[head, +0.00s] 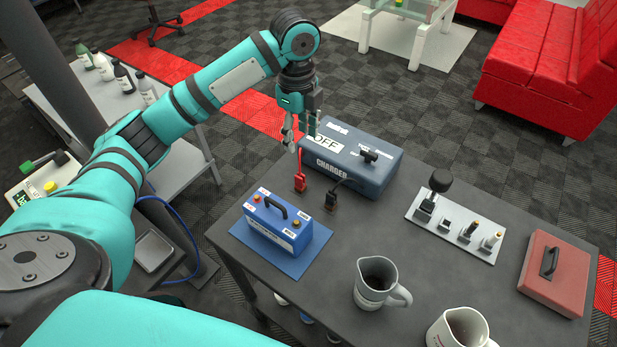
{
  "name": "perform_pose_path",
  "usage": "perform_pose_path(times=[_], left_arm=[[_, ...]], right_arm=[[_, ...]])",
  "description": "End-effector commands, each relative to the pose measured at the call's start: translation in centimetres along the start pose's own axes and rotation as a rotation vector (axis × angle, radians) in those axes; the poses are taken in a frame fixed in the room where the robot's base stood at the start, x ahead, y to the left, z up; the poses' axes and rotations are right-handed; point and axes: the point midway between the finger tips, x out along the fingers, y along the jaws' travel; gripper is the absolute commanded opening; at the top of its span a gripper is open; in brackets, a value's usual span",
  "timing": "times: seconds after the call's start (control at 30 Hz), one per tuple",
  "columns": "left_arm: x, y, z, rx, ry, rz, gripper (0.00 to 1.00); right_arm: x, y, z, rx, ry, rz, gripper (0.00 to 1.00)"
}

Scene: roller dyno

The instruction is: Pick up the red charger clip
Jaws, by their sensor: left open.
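The red charger clip (299,181) stands on the dark table just left of the black clip (331,200). A red lead runs up from it toward the blue-grey charger box (345,172), which is marked CHARGER and OFF. My left gripper (301,143) is open and points down above the red clip, near the charger's left end. It is apart from the clip and holds nothing. A blue battery (279,222) with a black handle sits on a blue mat (310,257) in front of the clips. My right gripper is not in view.
A grey jug (373,285) and a second jug (461,330) stand at the table's front. A light panel with a black-knobbed lever (455,228) and a red box (555,272) are to the right. Bottles (103,66) stand on a side table at left.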

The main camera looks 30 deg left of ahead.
Motion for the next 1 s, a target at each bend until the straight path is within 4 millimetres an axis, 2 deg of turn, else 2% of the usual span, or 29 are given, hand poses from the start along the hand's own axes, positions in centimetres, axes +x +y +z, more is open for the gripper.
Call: perform_pose_path(times=[0.2, 0.4, 0.67, 1.0], left_arm=[[4.9, 0.1, 0.0, -0.003, -0.001, 0.007, 0.49], [8.6, 0.1, 0.0, -0.002, -0.003, 0.003, 0.49], [10.6, 0.1, 0.0, -0.001, -0.003, 0.002, 0.49], [15.0, 0.5, -0.3, 0.001, -0.003, 0.000, 0.49]], right_arm=[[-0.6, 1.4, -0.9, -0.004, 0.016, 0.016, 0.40], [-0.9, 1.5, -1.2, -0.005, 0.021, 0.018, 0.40], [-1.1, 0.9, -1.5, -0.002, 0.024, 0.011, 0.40], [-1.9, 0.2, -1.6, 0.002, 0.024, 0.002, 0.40]])
